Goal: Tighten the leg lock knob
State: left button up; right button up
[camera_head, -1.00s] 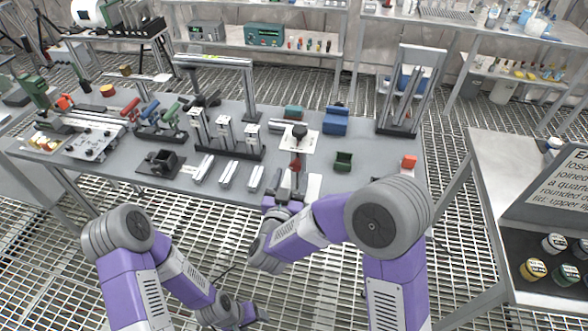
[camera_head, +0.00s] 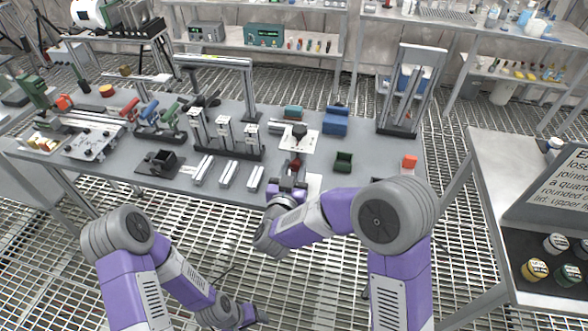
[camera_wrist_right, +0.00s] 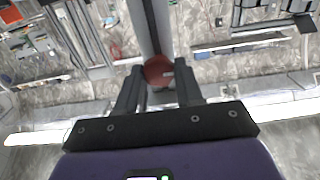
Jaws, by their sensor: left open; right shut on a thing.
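A small dark red knob (camera_wrist_right: 157,70) sits on a grey metal leg (camera_wrist_right: 148,25) in the right wrist view. In the head view the knob (camera_head: 295,165) shows below a white plate with a black top part (camera_head: 299,132), near the bench's front edge. My right gripper (camera_head: 291,178) has come in from the front; in its wrist view the two dark fingers (camera_wrist_right: 158,82) stand on either side of the knob and are shut on it. My left gripper (camera_head: 246,318) hangs low in front of the bench, away from the knob; its fingers are small and partly unclear.
The grey bench (camera_head: 115,180) carries clamps, metal profiles and a row of upright fixtures (camera_head: 225,137) left of the knob. A side table (camera_head: 485,170) is at the right.

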jog(key=shift+f+m+b, duration=0.15)
jog(key=shift+m+b, duration=0.95)
jog(key=shift+b, duration=0.05)
jog(key=m+b, duration=0.1)
jog(key=m, duration=0.1)
jog(key=shift+m, duration=0.3)
jog(key=m, duration=0.4)
jog(key=shift+d+b, duration=0.1)
jog(key=shift+b, duration=0.3)
jog(key=m, duration=0.6)
jog(key=shift+m, duration=0.4)
jog(key=m, duration=0.9)
jog(key=shift+f+m, duration=0.15)
jog(key=shift+m, duration=0.25)
jog(key=m, duration=0.5)
jog(key=shift+m, duration=0.3)
jog(key=m, duration=0.4)
jog(key=shift+m, duration=0.3)
